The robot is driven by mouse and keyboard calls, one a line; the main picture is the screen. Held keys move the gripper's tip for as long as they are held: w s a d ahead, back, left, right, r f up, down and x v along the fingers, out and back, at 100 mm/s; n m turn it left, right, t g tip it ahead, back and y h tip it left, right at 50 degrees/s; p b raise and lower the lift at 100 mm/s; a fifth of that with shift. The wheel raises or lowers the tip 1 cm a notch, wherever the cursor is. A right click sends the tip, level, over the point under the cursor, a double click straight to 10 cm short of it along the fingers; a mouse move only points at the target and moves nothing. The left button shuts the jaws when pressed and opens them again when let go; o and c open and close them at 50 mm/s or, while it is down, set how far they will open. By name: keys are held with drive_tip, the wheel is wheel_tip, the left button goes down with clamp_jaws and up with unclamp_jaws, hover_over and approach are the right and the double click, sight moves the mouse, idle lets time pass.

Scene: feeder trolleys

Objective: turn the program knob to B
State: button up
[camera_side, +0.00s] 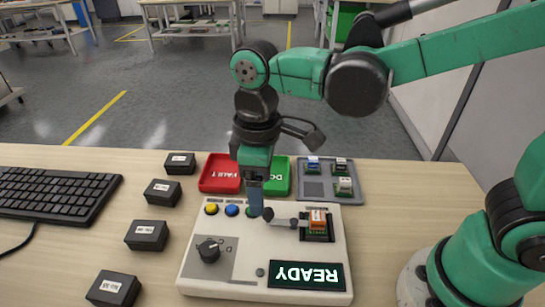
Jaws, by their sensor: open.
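The program knob (209,250) is a black round knob on a grey patch at the left of the pale control box (235,284). Small letters stand around it, one looking like a D; I cannot tell which letter the knob points at. My gripper (255,198) hangs pointing down over the back of the box, behind and to the right of the knob and apart from it. It is open, with nothing visible held in it. It partly hides the row of buttons behind the clamp.
The box carries a yellow button (211,208), a blue button (232,210), a grey clamp lever (284,221), an orange-topped module (317,220) and a READY display (306,275). Red (220,186) and green trays (281,177) and a grey tray (353,198) stand behind. Black blocks and a keyboard (56,198) lie left.

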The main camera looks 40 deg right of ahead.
sight(208, 247)
drive_tip(key=a+m, duration=0.2)
drive_tip(key=a, duration=0.1)
drive_tip(key=a+f+m, duration=0.1)
drive_tip(key=a+m, duration=0.1)
drive_tip(key=a, duration=0.1)
drive_tip(key=w+a+m, duration=0.1)
drive_tip(key=a+m, duration=0.1)
drive_tip(key=a, duration=0.1)
drive_tip(key=shift+f+m, duration=0.2)
drive_tip(key=shift+m, duration=0.2)
drive_tip(key=shift+a+f, duration=0.2)
drive_tip(key=shift+f, duration=0.15)
drive_tip(key=shift+d+f, duration=0.1)
drive_tip(key=shift+f, duration=2.35)
clamp_jaws()
